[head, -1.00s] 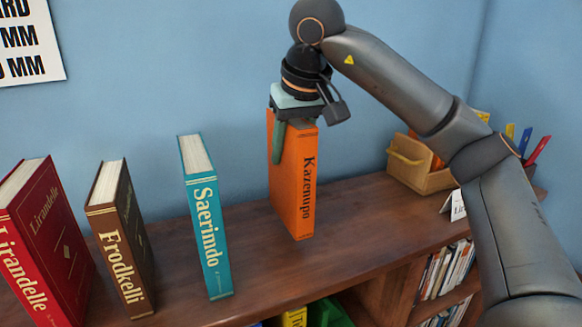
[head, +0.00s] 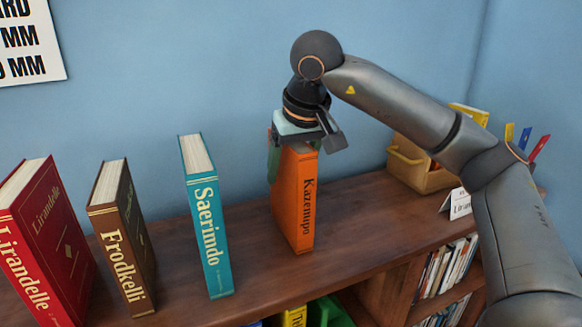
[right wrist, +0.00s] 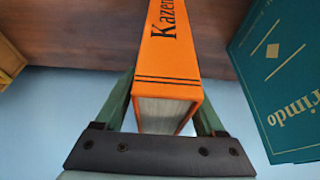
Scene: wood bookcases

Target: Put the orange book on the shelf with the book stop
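The orange book (head: 297,205) labelled Kazenupo is upright, spine toward me, on or just above the bookcase top (head: 250,265); I cannot tell if its bottom touches the wood. My right gripper (head: 292,150) comes down from above and is shut on its upper part. In the right wrist view the green fingers of the gripper (right wrist: 165,110) lie on both sides of the orange book (right wrist: 168,60). The book stop cannot be made out in these frames. My left gripper is out of view.
A teal book (head: 207,220), a brown book (head: 122,240) and a red book (head: 45,240) stand to the left, with gaps between. A wooden box (head: 415,168) and a small white card (head: 456,204) are at the right. Lower shelves hold books (head: 445,270).

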